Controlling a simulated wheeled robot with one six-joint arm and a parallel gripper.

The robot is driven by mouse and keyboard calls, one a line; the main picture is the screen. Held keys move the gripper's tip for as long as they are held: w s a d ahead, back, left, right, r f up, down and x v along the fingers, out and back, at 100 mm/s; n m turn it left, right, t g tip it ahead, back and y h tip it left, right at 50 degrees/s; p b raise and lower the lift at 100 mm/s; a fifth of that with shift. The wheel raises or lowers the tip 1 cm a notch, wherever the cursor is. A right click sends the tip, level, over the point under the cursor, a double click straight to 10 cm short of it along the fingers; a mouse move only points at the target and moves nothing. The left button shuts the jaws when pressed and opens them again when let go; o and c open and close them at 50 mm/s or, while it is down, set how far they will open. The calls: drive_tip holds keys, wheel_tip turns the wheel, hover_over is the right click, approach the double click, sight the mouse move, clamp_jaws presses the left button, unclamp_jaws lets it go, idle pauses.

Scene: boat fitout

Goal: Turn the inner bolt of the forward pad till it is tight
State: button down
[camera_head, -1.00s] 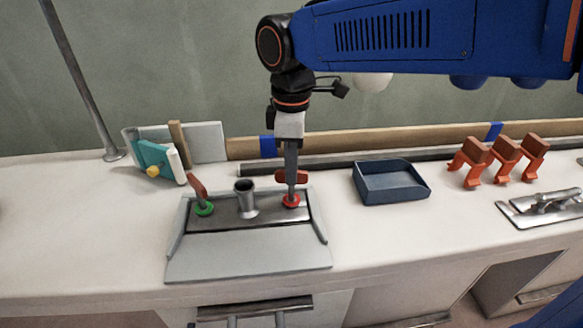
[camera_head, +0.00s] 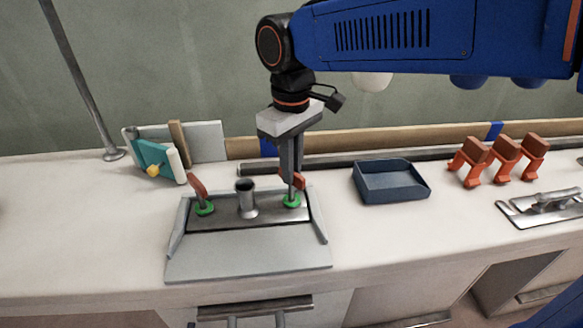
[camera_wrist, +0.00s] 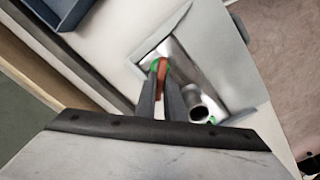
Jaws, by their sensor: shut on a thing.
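The forward pad (camera_head: 228,222) is a grey metal plate on a pale tray on the counter, with a short tube (camera_head: 246,200) upright in its middle. A bolt with an orange-red handle stands at each end. The left bolt (camera_head: 197,188) has a green ring at its base. The right bolt (camera_head: 299,182) also has a green ring. My gripper (camera_head: 291,172) points straight down, shut on the right bolt's handle. The wrist view shows the handle (camera_wrist: 161,76) between my two fingers, with the green ring just beyond. I cannot tell which bolt is the inner one.
A dark blue open tray (camera_head: 391,182) lies right of the pad. Several orange clamps (camera_head: 498,160) and a metal plate with a handle (camera_head: 550,206) are farther right. A teal tool (camera_head: 155,158) leans at the left. A dark rail (camera_head: 340,161) runs behind.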

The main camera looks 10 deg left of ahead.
drive_tip(key=shift+r+m, duration=0.1)
drive_tip(key=shift+m, duration=0.4)
drive_tip(key=c, duration=1.8)
unclamp_jaws()
drive_tip(key=shift+c, duration=0.2)
wheel_tip(320, 180, up, 17)
drive_tip(key=shift+r, duration=0.2)
